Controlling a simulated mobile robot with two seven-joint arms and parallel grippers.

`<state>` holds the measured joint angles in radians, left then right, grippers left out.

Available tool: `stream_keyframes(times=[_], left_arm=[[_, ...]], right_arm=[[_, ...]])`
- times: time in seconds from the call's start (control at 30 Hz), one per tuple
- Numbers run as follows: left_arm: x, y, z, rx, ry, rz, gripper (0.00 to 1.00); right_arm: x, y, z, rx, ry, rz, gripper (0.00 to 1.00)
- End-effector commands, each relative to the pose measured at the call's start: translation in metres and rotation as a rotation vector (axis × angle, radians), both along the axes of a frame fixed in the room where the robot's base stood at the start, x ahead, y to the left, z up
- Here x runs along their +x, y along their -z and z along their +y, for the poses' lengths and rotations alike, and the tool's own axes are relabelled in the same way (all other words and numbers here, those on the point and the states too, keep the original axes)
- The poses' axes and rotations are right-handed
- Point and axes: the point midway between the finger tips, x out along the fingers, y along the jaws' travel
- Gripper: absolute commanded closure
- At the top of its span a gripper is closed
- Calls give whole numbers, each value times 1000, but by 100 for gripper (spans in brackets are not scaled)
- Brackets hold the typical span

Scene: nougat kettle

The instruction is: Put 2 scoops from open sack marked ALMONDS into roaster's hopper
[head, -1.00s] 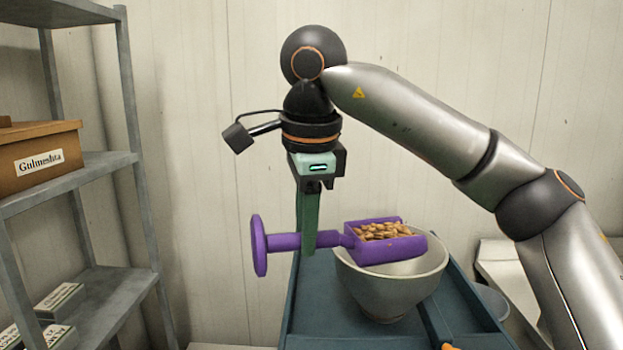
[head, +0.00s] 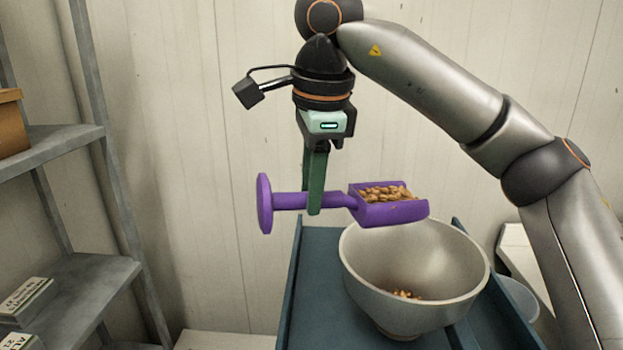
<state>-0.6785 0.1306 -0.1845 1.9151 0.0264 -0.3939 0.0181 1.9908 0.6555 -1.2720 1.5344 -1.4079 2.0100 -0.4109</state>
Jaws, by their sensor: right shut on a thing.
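My right gripper (head: 315,195) is shut on the handle of a purple scoop (head: 392,213). The scoop is level and holds a heap of almonds (head: 386,193). It hangs above the left rear rim of a pale grey bowl (head: 415,265), which looks like an open hopper. A few nut pieces (head: 405,294) lie at the bottom of the bowl. The ALMONDS sack is not in view. My left gripper is not in view.
The bowl stands on a blue tray-like surface (head: 318,300) with raised sides. A grey metal shelf (head: 85,270) with boxes stands at the left. A clear container (head: 518,297) is at the right. A pale wall is behind.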

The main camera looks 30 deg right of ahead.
Motion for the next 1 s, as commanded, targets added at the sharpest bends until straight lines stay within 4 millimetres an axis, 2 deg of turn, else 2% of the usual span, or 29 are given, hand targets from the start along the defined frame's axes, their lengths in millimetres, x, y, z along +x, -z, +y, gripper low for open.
stream_keyframes(times=[0.17,1.0], left_arm=[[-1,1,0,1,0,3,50],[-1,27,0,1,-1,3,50]], right_arm=[[-1,14,-6,80,6,-16,100],[-19,-45,-92,747,12,-164,100]])
